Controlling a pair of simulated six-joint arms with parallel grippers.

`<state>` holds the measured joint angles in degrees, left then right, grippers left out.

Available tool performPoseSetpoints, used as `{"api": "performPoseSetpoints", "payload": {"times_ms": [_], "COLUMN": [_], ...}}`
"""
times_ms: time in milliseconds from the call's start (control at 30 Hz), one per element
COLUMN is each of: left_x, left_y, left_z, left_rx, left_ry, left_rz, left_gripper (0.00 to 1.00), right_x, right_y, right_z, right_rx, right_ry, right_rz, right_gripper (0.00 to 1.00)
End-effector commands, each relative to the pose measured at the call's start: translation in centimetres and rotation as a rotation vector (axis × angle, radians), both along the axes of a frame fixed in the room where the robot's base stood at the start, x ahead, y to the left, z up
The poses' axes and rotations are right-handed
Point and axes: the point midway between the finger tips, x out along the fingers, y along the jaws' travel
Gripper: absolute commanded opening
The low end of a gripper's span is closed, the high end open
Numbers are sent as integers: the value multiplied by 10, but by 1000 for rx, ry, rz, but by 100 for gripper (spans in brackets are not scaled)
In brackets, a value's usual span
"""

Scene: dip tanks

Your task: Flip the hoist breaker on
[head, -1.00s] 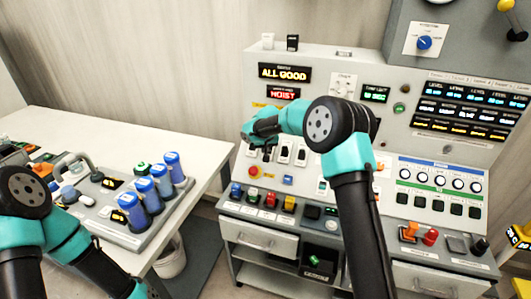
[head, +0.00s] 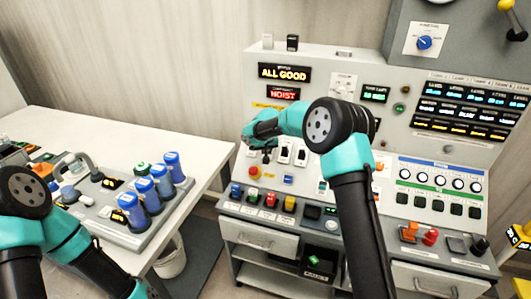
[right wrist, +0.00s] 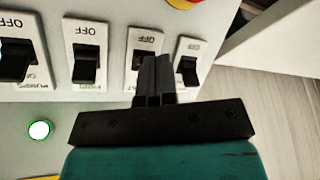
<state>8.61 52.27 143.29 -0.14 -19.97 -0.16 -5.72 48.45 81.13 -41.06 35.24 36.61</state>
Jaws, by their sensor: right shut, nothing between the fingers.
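A row of black breaker switches on white plates runs along the left of the control panel (head: 330,110). In the right wrist view, upside down, plates read OFF, such as this neighbouring breaker (right wrist: 87,66). My right gripper (right wrist: 153,68) is shut and empty. Its fingertips are at another breaker (right wrist: 146,40), the second from the right there, and hide its lever and most of its lower label. I cannot tell whether they touch it. In the head view my right gripper (head: 267,156) is small against the panel. My left gripper is out of view; only my left arm shows.
A display (head: 283,93) reads HOIST below another reading ALL GOOD (head: 284,73). A red button (head: 253,171) sits below the switches. One more breaker (right wrist: 187,69) is close beside the fingers. A white table (head: 70,122) with blue cylinders (head: 131,211) stands at left.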

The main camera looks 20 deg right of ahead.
Motion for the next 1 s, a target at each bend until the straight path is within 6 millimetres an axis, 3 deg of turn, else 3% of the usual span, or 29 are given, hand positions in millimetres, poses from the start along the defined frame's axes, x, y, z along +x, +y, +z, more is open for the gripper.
{"api": "performPoseSetpoints", "payload": {"times_ms": [1000], "left_x": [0], "left_y": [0], "left_z": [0], "left_rx": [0], "left_ry": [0], "left_rz": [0], "left_gripper": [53], "right_x": [0], "right_y": [0], "right_z": [-24], "right_rx": [0], "right_ry": [1], "right_rz": [1], "right_gripper": [0]}}
